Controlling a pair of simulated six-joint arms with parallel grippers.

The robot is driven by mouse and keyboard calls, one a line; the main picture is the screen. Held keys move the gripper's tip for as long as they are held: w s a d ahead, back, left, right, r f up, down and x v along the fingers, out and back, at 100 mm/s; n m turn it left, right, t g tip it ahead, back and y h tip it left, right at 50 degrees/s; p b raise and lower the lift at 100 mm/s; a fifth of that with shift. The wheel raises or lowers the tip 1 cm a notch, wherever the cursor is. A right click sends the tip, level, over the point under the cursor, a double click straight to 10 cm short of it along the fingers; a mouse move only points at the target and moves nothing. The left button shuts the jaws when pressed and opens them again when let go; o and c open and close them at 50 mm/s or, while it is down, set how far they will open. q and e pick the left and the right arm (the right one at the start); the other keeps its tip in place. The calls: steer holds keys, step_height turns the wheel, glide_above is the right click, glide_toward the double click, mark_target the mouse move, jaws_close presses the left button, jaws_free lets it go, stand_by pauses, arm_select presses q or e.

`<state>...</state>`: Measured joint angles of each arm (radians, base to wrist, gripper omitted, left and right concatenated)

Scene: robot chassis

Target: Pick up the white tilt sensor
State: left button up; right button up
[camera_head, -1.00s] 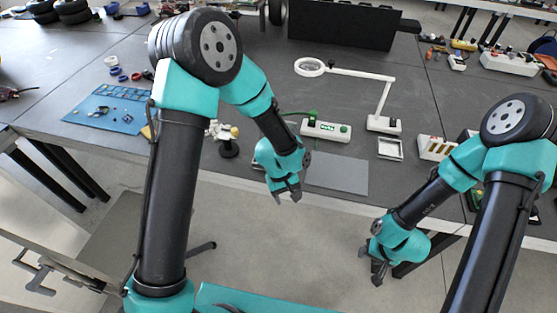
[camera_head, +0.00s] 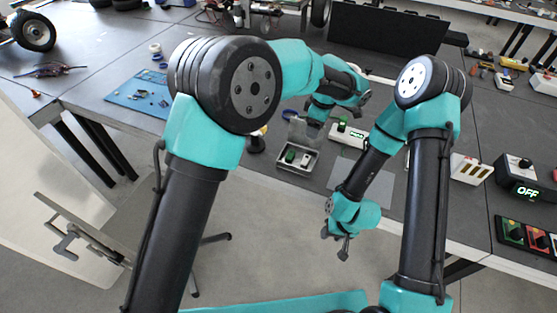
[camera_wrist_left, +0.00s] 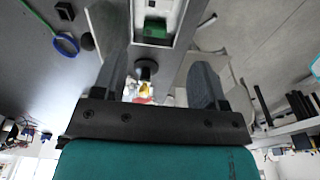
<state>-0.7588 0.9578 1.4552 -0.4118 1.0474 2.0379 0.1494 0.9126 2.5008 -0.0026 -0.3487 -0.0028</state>
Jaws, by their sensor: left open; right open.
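A small open box (camera_head: 282,168) stands at the table's front edge. In it are a green part (camera_head: 291,156) and a small white part (camera_head: 306,159), which may be the white tilt sensor; it is too small to be sure. My left gripper (camera_head: 312,122) is just above and behind the box, its fingers mostly hidden in the head view. In the left wrist view my left gripper (camera_wrist_left: 158,80) is open and empty, with the box's green part (camera_wrist_left: 155,28) beyond the fingertips. My right gripper (camera_head: 338,243) is open and empty over the floor, in front of the table.
A white device with green parts (camera_head: 348,134) stands right of the box, with a grey mat (camera_head: 370,180) in front. A blue mat (camera_head: 143,93) with small parts lies to the left. A display reading OFF (camera_head: 526,191) is at the right.

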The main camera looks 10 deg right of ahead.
arm_select(q)
steer(key=shift+w+r, duration=0.1)
steer(key=shift+r, duration=0.15)
glide_above(306, 159)
step_height(306, 159, down, 12)
steer(key=shift+d+f, duration=0.1)
steer(key=shift+d, duration=0.05)
stand_by(0.4)
steer(key=shift+f, duration=2.6)
steer(key=shift+c, duration=0.2)
